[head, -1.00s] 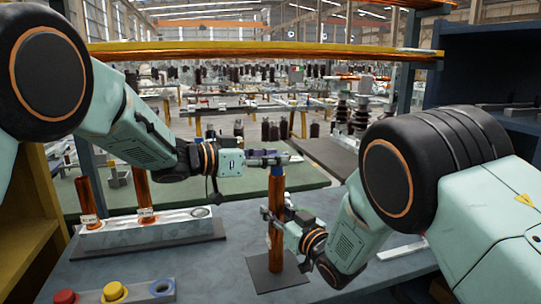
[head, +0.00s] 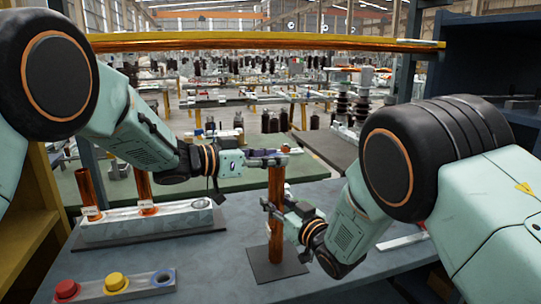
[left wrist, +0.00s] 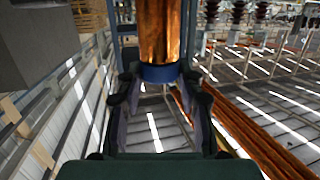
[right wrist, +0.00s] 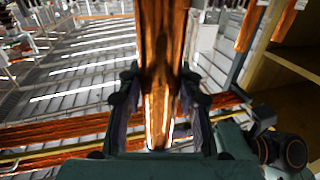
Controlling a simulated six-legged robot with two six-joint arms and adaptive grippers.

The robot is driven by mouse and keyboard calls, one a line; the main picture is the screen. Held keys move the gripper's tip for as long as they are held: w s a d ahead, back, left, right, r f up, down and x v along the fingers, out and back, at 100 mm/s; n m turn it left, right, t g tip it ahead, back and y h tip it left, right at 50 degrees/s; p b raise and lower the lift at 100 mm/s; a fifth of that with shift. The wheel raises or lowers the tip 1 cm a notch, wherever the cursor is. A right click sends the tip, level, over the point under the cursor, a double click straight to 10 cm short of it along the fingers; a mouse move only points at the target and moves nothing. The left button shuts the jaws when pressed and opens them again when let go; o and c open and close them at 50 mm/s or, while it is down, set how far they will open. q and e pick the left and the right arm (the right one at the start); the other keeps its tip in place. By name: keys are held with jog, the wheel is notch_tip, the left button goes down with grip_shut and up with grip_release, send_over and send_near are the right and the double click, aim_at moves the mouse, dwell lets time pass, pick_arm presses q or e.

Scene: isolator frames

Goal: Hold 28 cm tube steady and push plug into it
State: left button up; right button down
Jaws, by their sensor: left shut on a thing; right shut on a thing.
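The orange-brown tube (head: 275,235) stands upright on a dark square plate (head: 262,268) on the table. My right gripper (head: 272,208) is shut on the tube around mid-height; the tube also shows between its fingers in the right wrist view (right wrist: 160,50). My left gripper (head: 275,157) is shut on the blue plug at the tube's top. In the left wrist view the blue plug (left wrist: 160,73) shows as a band between the fingers, against the tube's end (left wrist: 160,30). In the head view the left fingers hide the plug. How deep it sits cannot be seen.
A grey rack (head: 130,226) at left holds two other tubes and has an empty hole. In front of it, a tray (head: 140,286) holds a red plug (head: 66,289) and a yellow plug (head: 115,282); its blue-ringed place is empty. The table between is clear.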

pick_arm(q)
jog(key=o, duration=1)
pick_arm(e)
jog(key=shift+f, duration=0.15)
pick_arm(q)
jog(key=v, duration=1.2)
pick_arm(e)
jog(key=c, duration=0.8)
grip_release()
